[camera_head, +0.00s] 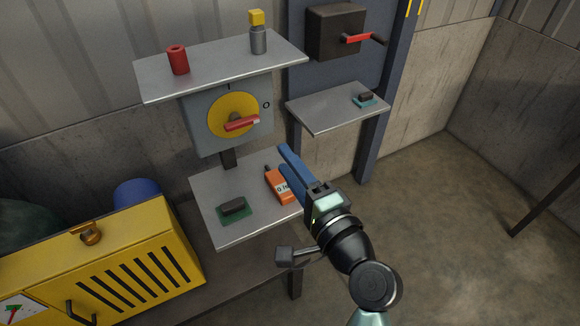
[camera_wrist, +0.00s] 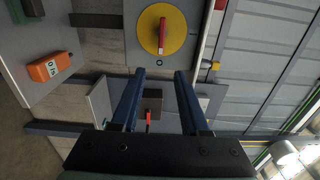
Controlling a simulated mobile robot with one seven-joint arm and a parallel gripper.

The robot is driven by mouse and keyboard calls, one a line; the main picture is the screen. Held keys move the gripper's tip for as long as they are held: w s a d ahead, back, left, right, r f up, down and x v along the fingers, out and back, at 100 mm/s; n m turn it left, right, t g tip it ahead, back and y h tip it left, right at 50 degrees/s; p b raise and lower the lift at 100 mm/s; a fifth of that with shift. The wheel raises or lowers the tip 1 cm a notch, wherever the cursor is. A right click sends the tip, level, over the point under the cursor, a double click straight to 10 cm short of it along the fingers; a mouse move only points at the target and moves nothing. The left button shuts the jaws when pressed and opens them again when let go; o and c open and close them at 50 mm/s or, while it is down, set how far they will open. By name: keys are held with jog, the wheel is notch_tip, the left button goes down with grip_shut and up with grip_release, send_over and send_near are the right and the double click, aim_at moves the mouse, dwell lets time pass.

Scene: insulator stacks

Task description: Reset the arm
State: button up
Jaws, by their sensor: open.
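My gripper (camera_head: 285,154) is open and empty, with its two blue fingers raised in front of the lower grey shelf (camera_head: 206,192). In the wrist view the fingers of my gripper (camera_wrist: 160,74) are parallel, with a gap between them and nothing held. An orange device with a small display (camera_head: 279,186) lies on the lower shelf, to the left of my fingers in the head view. It also shows at the left of the wrist view (camera_wrist: 50,67), apart from my fingers.
A grey panel has a yellow dial with a red handle (camera_head: 241,124). The upper shelf (camera_head: 155,85) holds a red cylinder (camera_head: 177,61) and a grey cylinder (camera_head: 258,41) topped by a yellow block. A right shelf (camera_head: 318,118), a red-levered box (camera_head: 332,31) and a yellow cabinet (camera_head: 175,250) surround it. Floor at right is clear.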

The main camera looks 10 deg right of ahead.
jog(key=shift+s, duration=0.1)
dwell(0.4)
jog(key=a+r+n+t+h+p, duration=0.1)
jog(key=a+r+n, duration=0.15)
jog(key=r, duration=0.65)
jog(key=a+r+n+t, duration=0.15)
jog(key=r+n, duration=0.25)
jog(key=r, duration=0.4)
jog(key=a+r+n+t+h+p, duration=0.15)
jog(key=r+n, duration=0.25)
jog(key=r, duration=0.5)
jog(key=s+a+r+n+t+h, duration=0.1)
jog(key=s+r+n+t, duration=0.1)
jog(key=s+r, duration=0.4)
jog(key=s+r+n+t+h, duration=0.2)
jog(key=s+r+t, duration=0.2)
jog(key=r, duration=0.8)
jog(key=shift+s+a+r, duration=0.35)
jog(key=shift+s+a, duration=0.05)
jog(key=shift+s, duration=0.65)
